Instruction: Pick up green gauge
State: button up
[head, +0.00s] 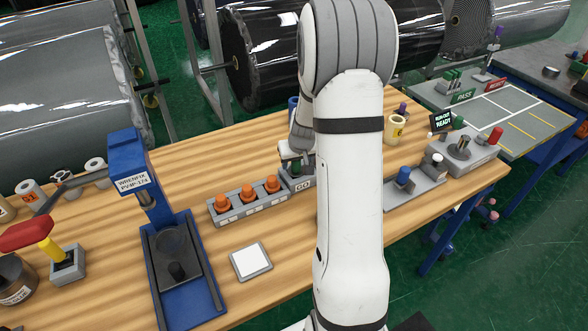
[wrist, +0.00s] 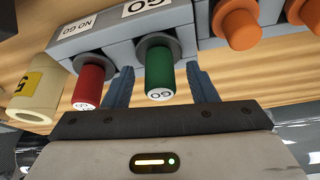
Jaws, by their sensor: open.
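The green gauge (wrist: 159,72) is a short cylinder with "GO" on its end face. It sits in a grey holder (wrist: 116,48) with "GO" and "NO GO" labels. In the wrist view my gripper (wrist: 161,78) is open, with one blue finger on each side of the green gauge and small gaps visible. The red gauge (wrist: 89,84) stands just outside the left finger. In the head view the green gauge (head: 296,168) is a small patch below my gripper (head: 292,153), and my arm hides the holder's right part.
A grey rack with orange-topped pegs (head: 248,193) adjoins the holder on the left. A cream roll (wrist: 38,90) is near the red gauge. A blue press (head: 150,200), a white square pad (head: 250,262) and a grey tray with a blue peg (head: 403,177) are on the wooden table.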

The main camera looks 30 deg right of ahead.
jog(key=shift+f, duration=0.1)
grip_shut()
dwell(0.6)
